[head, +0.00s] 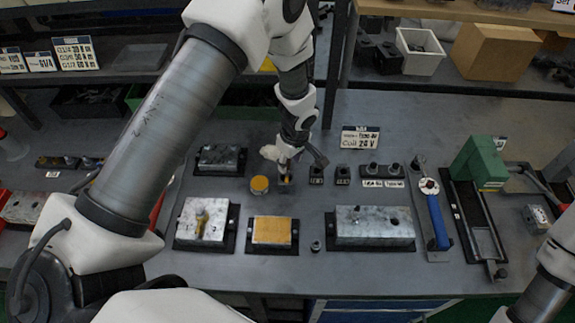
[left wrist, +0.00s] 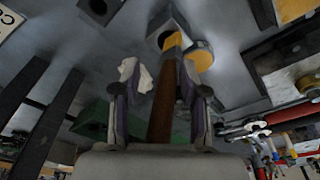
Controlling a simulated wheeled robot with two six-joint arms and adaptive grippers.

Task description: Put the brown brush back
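The brown brush shows in the left wrist view as a long brown handle (left wrist: 162,112) running away from the palm between my fingers. Its far end, with a yellow part (left wrist: 172,41), is at a small grey holder block (left wrist: 168,20). In the head view that small block (head: 285,188) sits on the bench under my left gripper (head: 287,166). My left gripper also shows in the left wrist view (left wrist: 160,85); its fingers stand apart on either side of the handle, with a gap on the left. Whether the brush is seated in the block is hard to tell. My right gripper is out of view.
A round yellow-topped piece (head: 260,185) stands just left of the holder. Small labelled blocks (head: 342,175) stand to its right. Metal valve blocks (head: 374,224) and a yellow-topped block (head: 271,231) lie in front. A green machine (head: 481,162) is at the right.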

